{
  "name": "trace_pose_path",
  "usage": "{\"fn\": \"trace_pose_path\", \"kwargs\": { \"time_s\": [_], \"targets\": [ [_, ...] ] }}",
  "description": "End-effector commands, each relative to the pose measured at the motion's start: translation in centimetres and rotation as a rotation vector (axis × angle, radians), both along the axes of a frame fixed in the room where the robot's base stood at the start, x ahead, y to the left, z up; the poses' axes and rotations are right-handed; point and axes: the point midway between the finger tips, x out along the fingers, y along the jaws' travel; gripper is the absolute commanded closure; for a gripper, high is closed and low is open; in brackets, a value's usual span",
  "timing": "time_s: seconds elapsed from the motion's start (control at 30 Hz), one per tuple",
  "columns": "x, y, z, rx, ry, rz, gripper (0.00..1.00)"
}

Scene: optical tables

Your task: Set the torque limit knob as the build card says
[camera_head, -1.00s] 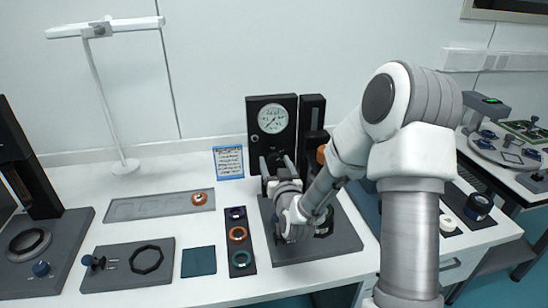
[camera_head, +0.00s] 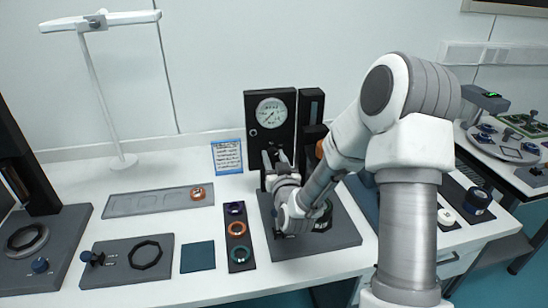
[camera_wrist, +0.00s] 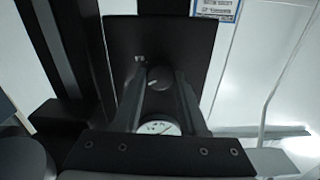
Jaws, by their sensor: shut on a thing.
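The torque limit knob (camera_wrist: 159,76) is a small dark round knob with a light pointer mark on a black panel. My gripper (camera_wrist: 160,79) is shut on it, with one finger on each side. In the head view my gripper (camera_head: 274,160) reaches the lower front of the black gauge stand (camera_head: 257,97), and the knob is hidden there. The white gauge (camera_head: 271,113) sits above it, and part of its dial (camera_wrist: 158,128) shows between my fingers. The build card (camera_head: 227,156), a blue-bordered sheet, stands left of the stand; its text is too small to read.
A grey plate (camera_head: 341,233) lies under my arm. Left of it are a black strip (camera_head: 238,260) with coloured rings, a teal pad (camera_head: 197,258) and a grey tray (camera_head: 140,206). A lamp (camera_head: 92,92) stands at the back left.

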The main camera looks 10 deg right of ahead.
Motion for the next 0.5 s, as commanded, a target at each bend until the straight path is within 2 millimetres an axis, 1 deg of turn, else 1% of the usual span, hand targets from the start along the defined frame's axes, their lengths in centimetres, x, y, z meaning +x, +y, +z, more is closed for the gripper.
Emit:
{"fn": "trace_pose_path", "kwargs": {
  "time_s": [0.27, 0.5],
  "targets": [
    [0.02, 0.05, -0.20, -0.037, -0.001, 0.001, 1.00],
    [0.01, 0.16, -0.45, -0.171, -0.005, 0.002, 1.00]
  ]
}}
